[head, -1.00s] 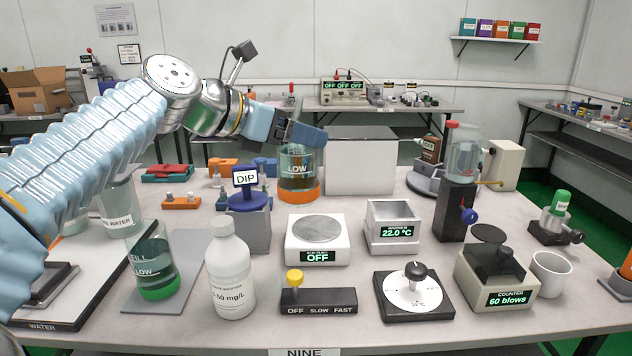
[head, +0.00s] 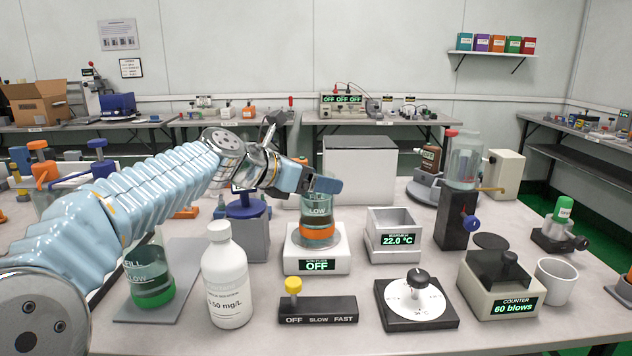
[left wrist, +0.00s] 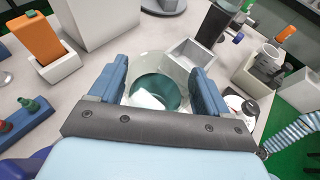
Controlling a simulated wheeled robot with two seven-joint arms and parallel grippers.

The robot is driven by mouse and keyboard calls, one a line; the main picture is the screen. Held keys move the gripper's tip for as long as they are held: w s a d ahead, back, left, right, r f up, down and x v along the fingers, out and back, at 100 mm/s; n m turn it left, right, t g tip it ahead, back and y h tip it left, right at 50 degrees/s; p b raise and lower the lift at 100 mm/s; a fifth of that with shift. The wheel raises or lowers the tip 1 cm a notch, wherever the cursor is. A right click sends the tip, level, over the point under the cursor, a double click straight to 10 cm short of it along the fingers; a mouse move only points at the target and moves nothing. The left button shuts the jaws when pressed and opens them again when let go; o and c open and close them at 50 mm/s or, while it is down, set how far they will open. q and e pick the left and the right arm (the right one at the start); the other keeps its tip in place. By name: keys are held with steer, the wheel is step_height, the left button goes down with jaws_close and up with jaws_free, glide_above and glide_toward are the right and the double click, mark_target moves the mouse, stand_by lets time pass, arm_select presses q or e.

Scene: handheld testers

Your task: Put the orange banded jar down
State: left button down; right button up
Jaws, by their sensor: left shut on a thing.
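The orange banded jar (head: 317,231) is a clear glass jar with dark liquid, a "LOW" mark and an orange band near its base. It is upright over the round plate of the white "OFF" unit (head: 317,262); I cannot tell whether its base touches. My left gripper (head: 322,184) is shut on the jar near its top. In the left wrist view, the two blue fingers (left wrist: 157,82) are on either side of the jar's round mouth (left wrist: 150,62). My right gripper is not in view.
A blue-topped stand (head: 247,235) is left of the unit, and the open-topped "22.0 °C" box (head: 393,247) is close on its right. A black OFF/SLOW/FAST control (head: 318,310) is in front. A large white box (head: 360,168) stands behind. A green banded jar (head: 152,297) and white bottle (head: 229,287) are front left.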

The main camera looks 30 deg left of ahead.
arm_select(q)
steer(key=shift+r, duration=0.1)
jaws_free()
steer(key=v, duration=1.2)
steer(key=shift+a, duration=0.1)
